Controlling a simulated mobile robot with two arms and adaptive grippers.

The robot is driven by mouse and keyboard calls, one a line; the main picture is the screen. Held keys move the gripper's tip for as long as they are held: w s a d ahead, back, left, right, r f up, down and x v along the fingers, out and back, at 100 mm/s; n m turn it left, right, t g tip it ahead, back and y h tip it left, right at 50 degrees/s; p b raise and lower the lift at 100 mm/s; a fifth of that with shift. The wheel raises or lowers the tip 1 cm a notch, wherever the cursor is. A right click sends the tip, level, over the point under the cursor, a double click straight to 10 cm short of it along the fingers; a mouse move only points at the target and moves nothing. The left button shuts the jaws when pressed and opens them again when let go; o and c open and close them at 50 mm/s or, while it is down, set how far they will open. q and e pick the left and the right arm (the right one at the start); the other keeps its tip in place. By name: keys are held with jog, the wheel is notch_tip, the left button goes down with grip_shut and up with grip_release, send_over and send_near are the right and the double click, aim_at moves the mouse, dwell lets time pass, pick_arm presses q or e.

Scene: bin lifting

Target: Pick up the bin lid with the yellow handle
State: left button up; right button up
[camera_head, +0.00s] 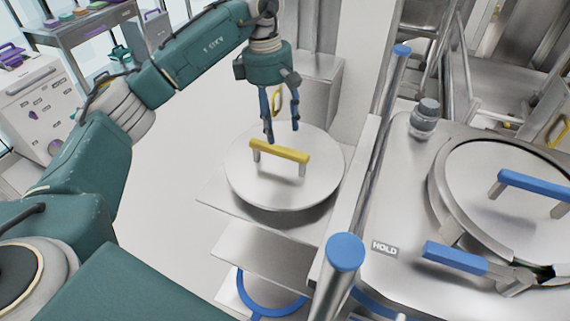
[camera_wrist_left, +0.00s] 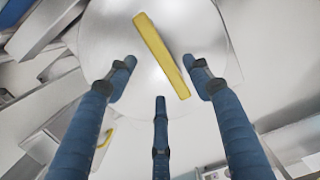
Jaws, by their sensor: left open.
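The round metal bin lid (camera_head: 252,181) with a yellow handle (camera_head: 280,151) lies flat on top of a metal stand. My left gripper (camera_head: 281,138) is open and points down from above, just behind the handle in the head view. In the left wrist view the lid (camera_wrist_left: 110,60) fills the upper middle, and the yellow handle (camera_wrist_left: 162,56) runs diagonally. My right gripper is not in view.
An upright rail with a blue cap (camera_head: 345,252) stands close right of the stand. A metal shelf (camera_head: 262,248) lies below the lid.

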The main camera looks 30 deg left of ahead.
aim_at(279, 145)
pick_arm(q)
jog(key=f, duration=0.2)
jog(key=shift+s+d+f, duration=0.1)
jog(key=shift+s+f, duration=0.1)
jog(key=shift+f, duration=0.1)
jog(key=shift+w+f+p, duration=0.1)
jog(key=shift+f+p, duration=0.25)
jog(key=shift+p, duration=0.2)
notch_tip(279, 145, down, 4)
jog(key=shift+d+f+p, duration=0.1)
jog(key=shift+f+p, duration=0.05)
jog(key=shift+p, duration=0.75)
jog(key=shift+w+f, duration=0.1)
jog(key=shift+f, duration=0.15)
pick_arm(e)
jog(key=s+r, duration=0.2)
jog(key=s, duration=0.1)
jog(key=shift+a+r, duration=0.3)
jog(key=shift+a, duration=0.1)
pick_arm(q)
jog(key=shift+f+b, duration=0.15)
jog(key=shift+b, duration=0.15)
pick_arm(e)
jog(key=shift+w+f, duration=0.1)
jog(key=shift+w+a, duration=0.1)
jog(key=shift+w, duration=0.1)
pick_arm(q)
grip_shut()
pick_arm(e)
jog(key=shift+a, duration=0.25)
